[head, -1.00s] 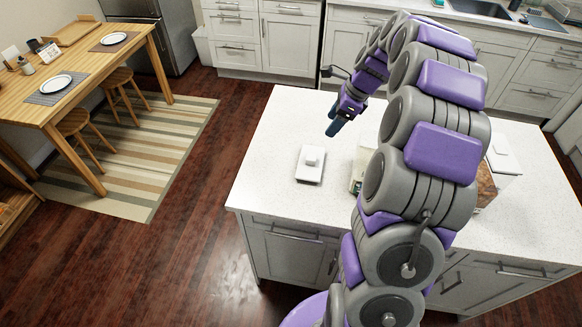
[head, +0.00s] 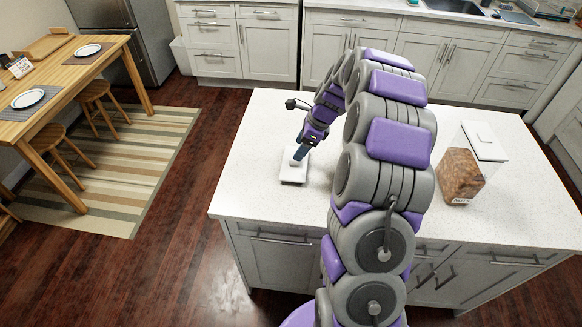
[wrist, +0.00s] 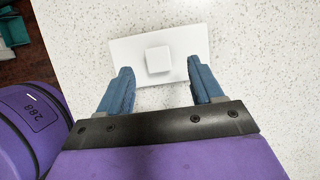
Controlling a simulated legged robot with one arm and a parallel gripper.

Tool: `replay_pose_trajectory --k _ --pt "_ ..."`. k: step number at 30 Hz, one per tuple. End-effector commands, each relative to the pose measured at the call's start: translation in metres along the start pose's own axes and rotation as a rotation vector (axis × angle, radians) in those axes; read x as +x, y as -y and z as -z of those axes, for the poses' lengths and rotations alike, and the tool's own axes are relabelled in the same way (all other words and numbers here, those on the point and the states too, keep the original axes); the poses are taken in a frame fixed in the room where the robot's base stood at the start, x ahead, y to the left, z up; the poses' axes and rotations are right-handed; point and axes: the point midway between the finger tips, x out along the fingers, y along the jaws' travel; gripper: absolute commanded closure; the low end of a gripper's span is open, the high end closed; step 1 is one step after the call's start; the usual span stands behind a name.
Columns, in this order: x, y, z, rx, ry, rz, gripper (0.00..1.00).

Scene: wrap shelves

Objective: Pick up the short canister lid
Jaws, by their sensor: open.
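The short canister lid (head: 292,178) is a white square plate with a small raised knob, lying flat on the white island counter. In the wrist view the lid (wrist: 190,66) is just beyond my fingertips, its square knob (wrist: 159,59) roughly centred between them. My gripper (head: 300,153) is low over the lid in the head view. In the wrist view my gripper (wrist: 160,73) shows two blue fingers spread apart with nothing between them but the lid's near part below. I cannot tell whether the fingertips touch the lid.
A clear canister (head: 463,175) with brown contents and a white lid stands on the right of the counter (head: 260,122). My arm hides part of the counter's middle. The counter left of the lid is clear. A wooden table (head: 90,65) with plates stands at the far left.

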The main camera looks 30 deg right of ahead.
Motion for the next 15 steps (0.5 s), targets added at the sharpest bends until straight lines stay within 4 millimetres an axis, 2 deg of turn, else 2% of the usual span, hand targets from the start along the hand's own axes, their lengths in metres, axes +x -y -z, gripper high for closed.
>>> replay_pose_trajectory --k 9,15 --pt "0.046 -0.012 -0.008 -0.002 -0.008 0.0 0.34" --pt "0.05 -0.012 -0.01 -0.002 -0.01 0.007 0.34"
